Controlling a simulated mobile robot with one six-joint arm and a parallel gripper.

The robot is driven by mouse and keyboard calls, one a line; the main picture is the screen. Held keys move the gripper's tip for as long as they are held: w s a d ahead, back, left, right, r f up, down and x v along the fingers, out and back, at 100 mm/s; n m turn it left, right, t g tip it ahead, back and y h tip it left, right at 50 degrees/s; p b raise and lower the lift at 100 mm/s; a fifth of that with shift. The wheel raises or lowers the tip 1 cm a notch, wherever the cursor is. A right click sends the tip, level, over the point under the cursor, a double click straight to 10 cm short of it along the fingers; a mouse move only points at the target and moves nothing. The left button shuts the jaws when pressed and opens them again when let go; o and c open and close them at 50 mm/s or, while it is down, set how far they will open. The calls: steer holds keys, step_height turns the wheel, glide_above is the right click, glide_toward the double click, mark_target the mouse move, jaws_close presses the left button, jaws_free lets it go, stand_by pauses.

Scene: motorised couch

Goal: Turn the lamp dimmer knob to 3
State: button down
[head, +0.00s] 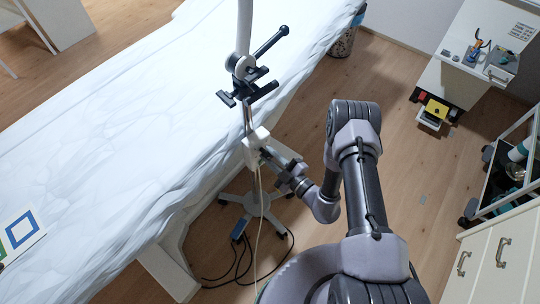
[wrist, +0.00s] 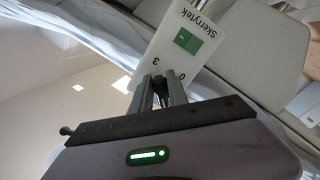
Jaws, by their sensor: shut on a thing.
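The lamp's white control box (head: 254,141) is on the stand's pole beside the couch in the head view. In the wrist view the box's face (wrist: 200,45) shows the name Skerrytek, a green patch (wrist: 187,40) and the marks 3 (wrist: 154,62) and 0 (wrist: 182,77), tilted in the picture. My gripper (wrist: 159,86) is at the lower edge of this face, its fingers shut on the dimmer knob. The fingers hide most of the knob, and I cannot tell which mark it points to. In the head view my gripper (head: 270,160) reaches the box from the right.
The white-covered couch (head: 110,130) lies left of the stand. The stand's base (head: 255,208) and loose black cables (head: 240,262) are on the floor below. A dark lamp handle (head: 270,43) juts out above. Open floor lies right of my arm.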

steer(key=m, duration=0.4)
steer(key=shift+s+a+f+m+b, duration=0.15)
steer(key=shift+m+b, duration=0.15)
steer(key=m, duration=0.4)
steer(key=shift+s+a+m, duration=0.1)
steer(key=shift+m, duration=0.2)
steer(key=m, duration=0.4)
steer(key=shift+s+a+b, duration=0.1)
steer(key=shift+a+b, duration=0.05)
steer(key=shift+b, duration=0.15)
steer(key=shift+s+a+m, duration=0.1)
steer(key=shift+m, duration=2.2)
steer(key=c, duration=1.5)
jaws_free()
steer(key=shift+o, duration=0.2)
